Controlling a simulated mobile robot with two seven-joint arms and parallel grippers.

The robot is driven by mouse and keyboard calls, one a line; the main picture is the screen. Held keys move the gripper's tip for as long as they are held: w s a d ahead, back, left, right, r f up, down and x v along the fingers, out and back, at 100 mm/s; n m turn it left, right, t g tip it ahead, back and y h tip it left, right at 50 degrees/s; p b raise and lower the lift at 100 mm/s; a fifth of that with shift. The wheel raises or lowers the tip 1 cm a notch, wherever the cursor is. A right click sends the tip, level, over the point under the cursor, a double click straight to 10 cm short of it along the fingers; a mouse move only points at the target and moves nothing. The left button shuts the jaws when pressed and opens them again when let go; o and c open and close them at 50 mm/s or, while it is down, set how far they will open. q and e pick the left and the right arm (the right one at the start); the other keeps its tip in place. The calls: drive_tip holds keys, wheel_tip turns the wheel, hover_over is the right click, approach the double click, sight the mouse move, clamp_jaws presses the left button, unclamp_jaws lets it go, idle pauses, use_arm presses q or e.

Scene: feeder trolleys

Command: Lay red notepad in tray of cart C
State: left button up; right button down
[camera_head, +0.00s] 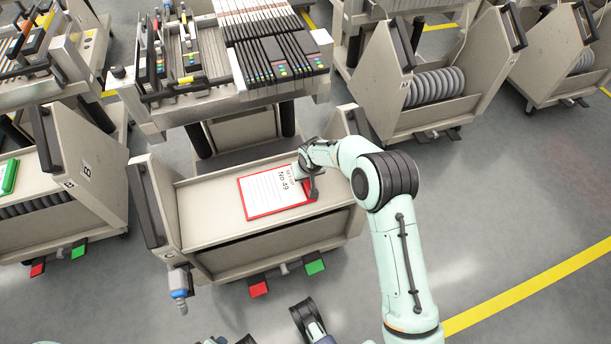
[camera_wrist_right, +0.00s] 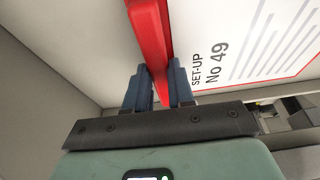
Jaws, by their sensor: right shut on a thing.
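The red notepad (camera_head: 262,196), a red-edged board with a white page reading "No 49", is at the tray (camera_head: 205,222) of the middle cart. I cannot tell whether it rests flat on the tray floor or is just above it. My right gripper (camera_head: 308,186) is at its right end. In the right wrist view the gripper (camera_wrist_right: 160,88) is shut on the red edge of the notepad (camera_wrist_right: 150,35), with the page "SET-UP No 49" to the right.
The left cart (camera_head: 95,205) bears a label like "B" and holds a green item (camera_head: 10,177). A right cart (camera_head: 455,60) holds a row of grey discs (camera_head: 435,88). A feeder table (camera_head: 225,100) stands behind the middle cart. Red (camera_head: 258,289) and green (camera_head: 315,267) pedals stick out in front.

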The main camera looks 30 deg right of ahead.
use_arm(q)
drive_tip(key=shift+w, duration=0.1)
use_arm(e)
drive_tip(key=c, duration=1)
unclamp_jaws()
drive_tip(key=shift+f, duration=0.1)
use_arm(q)
drive_tip(key=shift+a, duration=0.1)
drive_tip(key=shift+g+h, duration=0.5)
drive_tip(key=shift+g, duration=0.1)
drive_tip(key=s+r+p, duration=0.1)
drive_tip(key=s+d+r, duration=0.1)
drive_tip(key=s, duration=0.1)
drive_tip(key=s+d+r+p, duration=0.1)
drive_tip(key=shift+s+d+p, duration=0.2)
drive_tip(key=shift+s+p, duration=0.05)
drive_tip(key=shift+p, duration=0.1)
use_arm(e)
drive_tip(key=v, duration=1.2)
